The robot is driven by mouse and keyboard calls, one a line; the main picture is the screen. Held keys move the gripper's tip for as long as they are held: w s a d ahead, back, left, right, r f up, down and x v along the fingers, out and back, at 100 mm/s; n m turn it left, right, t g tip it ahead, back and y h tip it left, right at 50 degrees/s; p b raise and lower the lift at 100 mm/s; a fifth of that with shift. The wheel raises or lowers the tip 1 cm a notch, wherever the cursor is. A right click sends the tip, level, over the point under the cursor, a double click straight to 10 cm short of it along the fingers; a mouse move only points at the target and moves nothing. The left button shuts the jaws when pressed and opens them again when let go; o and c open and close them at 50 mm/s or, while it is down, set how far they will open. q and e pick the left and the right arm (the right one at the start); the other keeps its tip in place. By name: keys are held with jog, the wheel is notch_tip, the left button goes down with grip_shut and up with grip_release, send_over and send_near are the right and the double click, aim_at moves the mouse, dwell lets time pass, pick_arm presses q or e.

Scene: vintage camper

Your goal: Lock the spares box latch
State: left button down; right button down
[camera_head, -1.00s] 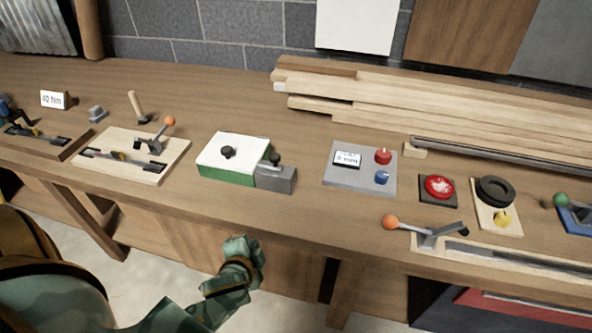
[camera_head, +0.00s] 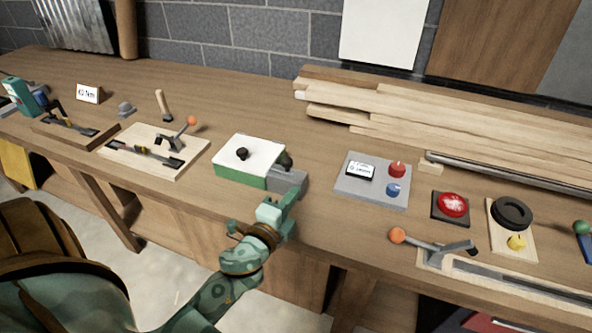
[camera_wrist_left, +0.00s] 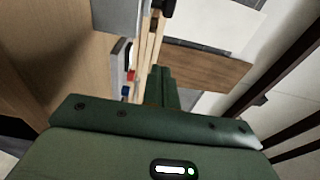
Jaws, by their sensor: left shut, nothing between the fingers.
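The spares box (camera_head: 235,170) is a green box with a white lid (camera_head: 262,152) and a black knob on top. It stands on the bench in the middle of the head view, with its lid down. A grey latch block (camera_head: 290,180) sits at its right end, with a dark latch handle (camera_head: 285,160) at its back. My left gripper (camera_head: 289,198) is shut and empty, just in front of the latch block; I cannot tell whether it touches. Its green fingers (camera_wrist_left: 163,88) also show in the left wrist view. My right gripper is not in view.
Right of the box stands a grey panel (camera_head: 352,190) with red and blue knobs. An orange-tipped lever (camera_head: 430,242) lies near the front edge further right. A wooden board with a clamp (camera_head: 135,158) is on the left. Stacked planks (camera_head: 400,110) lie behind. Bare bench separates box and panel.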

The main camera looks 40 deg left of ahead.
aim_at(294, 181)
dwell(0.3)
pick_arm(q)
jog(key=w+a, duration=0.1)
jog(key=w, duration=0.1)
jog(key=w+a, duration=0.1)
jog(key=w, duration=0.2)
jog(key=w+a, duration=0.2)
jog(key=w, duration=0.1)
jog(key=shift+w+p, duration=0.25)
jog(key=shift+p, duration=0.05)
jog(key=shift+s+a, duration=0.2)
jog(key=shift+a, duration=0.25)
jog(key=shift+s+a, duration=0.2)
jog(key=shift+a, duration=0.7)
jog(key=shift+s+a, duration=0.2)
jog(key=shift+a, duration=0.65)
